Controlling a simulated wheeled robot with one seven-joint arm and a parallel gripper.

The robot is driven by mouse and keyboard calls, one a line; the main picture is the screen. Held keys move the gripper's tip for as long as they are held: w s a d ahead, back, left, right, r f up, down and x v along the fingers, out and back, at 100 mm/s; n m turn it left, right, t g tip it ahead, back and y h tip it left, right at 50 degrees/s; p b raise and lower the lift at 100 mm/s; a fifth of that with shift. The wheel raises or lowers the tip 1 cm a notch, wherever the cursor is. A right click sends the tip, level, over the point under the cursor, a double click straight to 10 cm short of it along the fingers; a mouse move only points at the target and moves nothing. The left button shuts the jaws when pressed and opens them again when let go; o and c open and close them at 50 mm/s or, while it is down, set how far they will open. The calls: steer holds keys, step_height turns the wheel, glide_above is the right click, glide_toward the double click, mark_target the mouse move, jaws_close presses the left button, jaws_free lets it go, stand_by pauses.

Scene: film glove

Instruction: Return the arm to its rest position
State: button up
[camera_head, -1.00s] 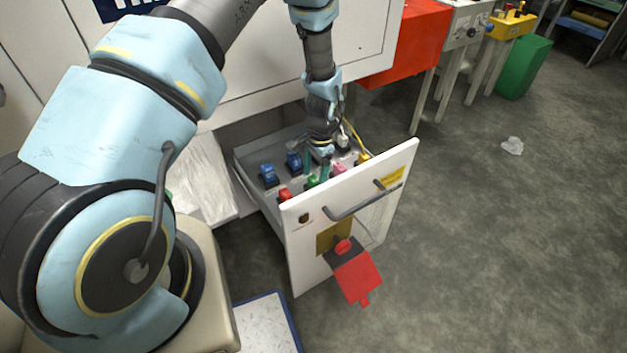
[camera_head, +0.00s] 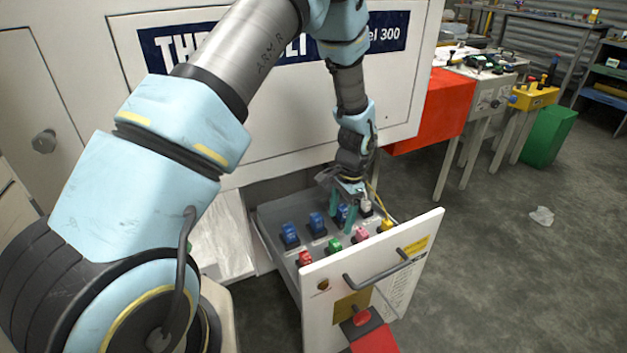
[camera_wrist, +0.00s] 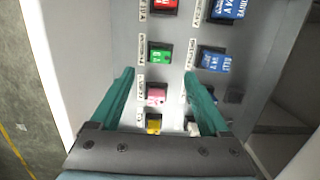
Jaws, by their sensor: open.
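My gripper (camera_head: 346,222) is over the open drawer (camera_head: 411,235), pointing down, with its teal fingers apart. In the wrist view the open fingers (camera_wrist: 159,74) reach down on either side of a pink switch (camera_wrist: 157,94) and a green switch (camera_wrist: 160,52). Nothing is visibly held between them. Whether the fingertips touch anything is hard to tell. My arm stretches from the lower left, up across the white cabinet and down to the drawer.
The drawer holds several coloured switches, including blue (camera_head: 289,236), red (camera_head: 304,259) and yellow (camera_head: 386,226) ones. A red block (camera_head: 372,337) is at the drawer front.

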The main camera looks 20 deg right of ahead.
steer(key=w+a+r+n+t+h+p, duration=0.15)
steer(key=a+r+n+p, duration=0.75)
steer(key=a+r, duration=1.5)
steer(key=s+a+r+n+p, duration=0.1)
steer(key=s+a+r+n, duration=0.4)
steer(key=a+r, duration=0.2)
steer(key=shift+s+a+r+n, duration=0.15)
steer(key=shift+s+r+n, duration=0.15)
steer(key=shift+s+r, duration=0.05)
